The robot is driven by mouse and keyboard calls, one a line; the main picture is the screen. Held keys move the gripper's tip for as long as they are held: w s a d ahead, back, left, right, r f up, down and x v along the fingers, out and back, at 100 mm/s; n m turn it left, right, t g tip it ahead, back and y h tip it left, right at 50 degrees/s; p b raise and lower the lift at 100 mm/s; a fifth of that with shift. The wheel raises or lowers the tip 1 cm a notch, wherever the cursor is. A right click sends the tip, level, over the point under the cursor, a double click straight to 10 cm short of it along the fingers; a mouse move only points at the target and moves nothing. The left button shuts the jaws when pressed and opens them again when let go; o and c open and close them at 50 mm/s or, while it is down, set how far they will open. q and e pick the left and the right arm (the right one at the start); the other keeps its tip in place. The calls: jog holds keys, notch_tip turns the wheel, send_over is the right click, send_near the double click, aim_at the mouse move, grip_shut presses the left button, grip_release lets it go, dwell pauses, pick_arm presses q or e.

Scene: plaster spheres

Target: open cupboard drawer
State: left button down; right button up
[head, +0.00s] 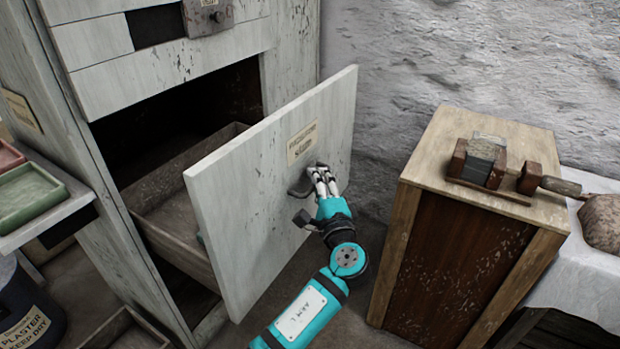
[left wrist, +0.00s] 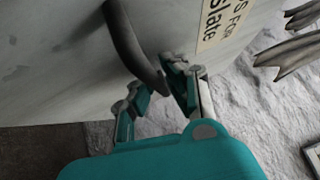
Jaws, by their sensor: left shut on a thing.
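The cupboard (head: 180,62) stands at the left with worn white paint. Its large lower drawer (head: 250,205) is pulled well out, and its dark inside shows behind the white front panel. A paper label (head: 302,142) is on the panel. My left gripper (head: 312,188) is at the outer face of the panel, shut on the dark curved handle (head: 300,186), which the fingers partly hide. In the left wrist view the handle (left wrist: 128,38) runs down between the fingers of the gripper (left wrist: 160,90). My right gripper is not in view.
A wooden cabinet (head: 450,240) stands close to the right of my left arm, with a clamp-like tool (head: 485,160) on top. A shelf with green (head: 30,193) and red trays is at the left. A plaster bin (head: 28,315) stands below it.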

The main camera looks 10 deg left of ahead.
pick_arm(q)
jog(key=shift+a+f, duration=0.1)
jog(key=shift+f, duration=0.3)
jog(key=c, duration=1.5)
grip_release()
jog(key=shift+o, duration=0.6)
jog(key=shift+r, duration=0.25)
jog(key=v, duration=1.2)
